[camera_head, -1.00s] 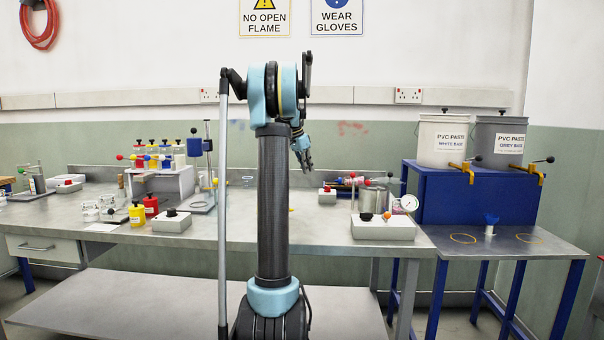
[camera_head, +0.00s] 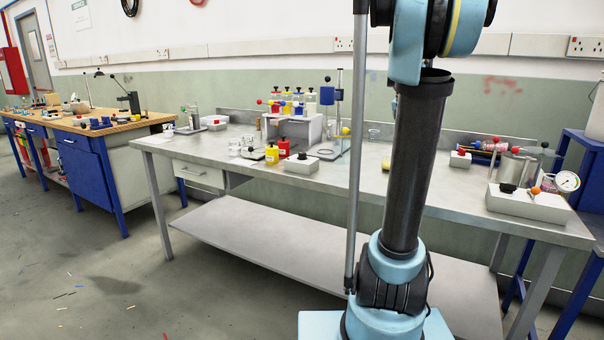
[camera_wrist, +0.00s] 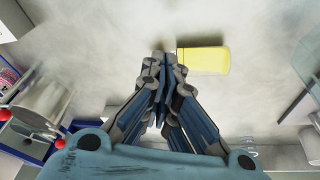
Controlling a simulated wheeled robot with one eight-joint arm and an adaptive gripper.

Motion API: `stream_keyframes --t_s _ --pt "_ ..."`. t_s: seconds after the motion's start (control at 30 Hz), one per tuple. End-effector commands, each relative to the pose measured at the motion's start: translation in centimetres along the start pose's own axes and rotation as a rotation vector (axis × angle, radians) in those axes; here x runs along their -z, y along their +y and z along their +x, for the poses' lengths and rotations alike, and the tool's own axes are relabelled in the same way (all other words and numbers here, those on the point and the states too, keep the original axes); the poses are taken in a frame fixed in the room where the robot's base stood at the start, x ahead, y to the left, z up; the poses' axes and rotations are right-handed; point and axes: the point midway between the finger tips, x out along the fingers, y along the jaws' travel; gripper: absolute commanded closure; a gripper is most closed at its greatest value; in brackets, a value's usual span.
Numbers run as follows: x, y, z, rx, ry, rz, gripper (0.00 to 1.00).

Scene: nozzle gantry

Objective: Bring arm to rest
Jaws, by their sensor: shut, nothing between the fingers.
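My gripper (camera_wrist: 163,62) shows in the wrist view with its fingers closed together and nothing between them. It hangs above the grey bench top. A yellow block-like thing (camera_wrist: 203,60) lies on the bench just right of the fingertips in that view; whether they touch it I cannot tell. My arm (camera_head: 415,170) stands upright in the head view, right of centre, its top cut off by the picture's edge. The gripper itself is out of sight there.
A wooden-topped workbench (camera_head: 90,126) stands far left. The floor (camera_head: 90,270) at left is mostly clear, with small scraps.

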Motion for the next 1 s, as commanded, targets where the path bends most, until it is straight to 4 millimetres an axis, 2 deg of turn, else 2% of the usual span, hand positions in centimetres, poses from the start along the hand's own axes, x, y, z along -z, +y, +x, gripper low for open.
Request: stream_keyframes --t_s 0.03,0.1,0.47,0.8,1.0 --pt "-2.1 0.2 0.1 0.01 -0.004 -0.038 1.0" --pt "-4.6 0.6 0.2 0.024 -0.011 -0.09 1.0" --pt "-17.2 3.0 2.7 0.098 -0.037 -0.359 1.0" --pt "-28.2 6.1 7.3 0.172 -0.053 -0.615 1.0" --pt "-33.8 8.0 10.7 0.214 -0.058 -0.755 1.0"
